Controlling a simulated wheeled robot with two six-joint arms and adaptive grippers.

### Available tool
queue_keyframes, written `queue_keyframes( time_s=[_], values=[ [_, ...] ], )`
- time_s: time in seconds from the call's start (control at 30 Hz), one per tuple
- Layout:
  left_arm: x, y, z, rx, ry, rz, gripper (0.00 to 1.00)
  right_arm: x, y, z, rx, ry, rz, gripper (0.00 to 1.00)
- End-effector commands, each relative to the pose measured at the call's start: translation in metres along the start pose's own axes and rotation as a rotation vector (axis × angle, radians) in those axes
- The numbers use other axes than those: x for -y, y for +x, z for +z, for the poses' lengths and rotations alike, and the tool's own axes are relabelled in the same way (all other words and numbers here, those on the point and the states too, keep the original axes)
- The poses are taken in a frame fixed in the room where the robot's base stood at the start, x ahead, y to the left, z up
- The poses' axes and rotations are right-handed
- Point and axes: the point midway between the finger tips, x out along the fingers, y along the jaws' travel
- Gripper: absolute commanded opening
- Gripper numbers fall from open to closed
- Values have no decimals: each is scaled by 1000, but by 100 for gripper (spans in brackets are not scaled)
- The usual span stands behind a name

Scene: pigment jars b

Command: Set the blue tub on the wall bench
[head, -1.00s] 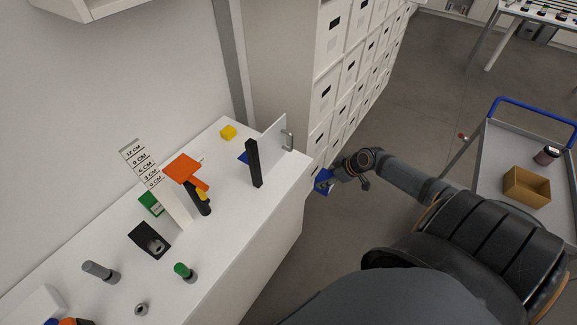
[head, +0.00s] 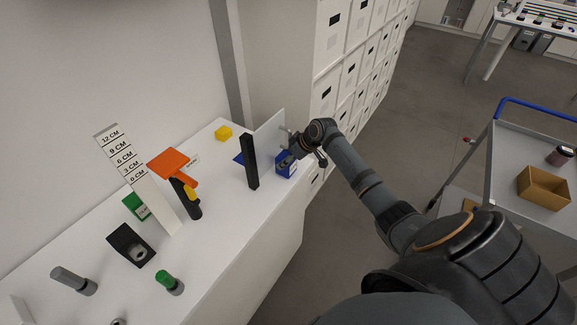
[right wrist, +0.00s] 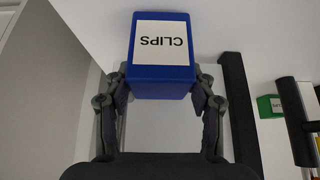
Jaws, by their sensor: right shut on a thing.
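The blue tub (head: 286,166), with a white label reading CLIPS in the right wrist view (right wrist: 161,72), is held in my right gripper (head: 293,154). The gripper's two fingers (right wrist: 161,92) are shut on the tub's sides. The tub is at the far right edge of the white wall bench (head: 218,232), beside an upright white panel. I cannot tell whether its base touches the bench top. My left gripper is not in view.
The white panel (head: 268,138) and a black post (head: 249,163) stand close left of the tub. A drawer cabinet (head: 290,60) rises behind.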

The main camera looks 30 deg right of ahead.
Motion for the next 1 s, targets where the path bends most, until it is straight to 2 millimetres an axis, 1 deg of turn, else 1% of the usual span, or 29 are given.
queue_keyframes(
  time_s=[0.03,0.2,0.4,0.43,0.6,0.87,0.97,1.0],
  values=[
    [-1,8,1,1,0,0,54,-1,6,7,5,0,1,21],
    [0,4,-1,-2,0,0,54,0,2,6,5,0,1,21],
    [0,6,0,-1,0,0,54,0,6,8,5,0,1,21],
    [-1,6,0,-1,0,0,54,0,6,8,5,0,1,57],
    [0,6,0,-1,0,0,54,0,5,8,5,0,1,79],
    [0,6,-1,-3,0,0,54,0,5,8,5,0,1,79],
    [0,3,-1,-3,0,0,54,-1,0,5,4,-1,2,79],
    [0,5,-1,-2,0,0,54,-2,-3,6,4,-1,4,79]
  ],
)
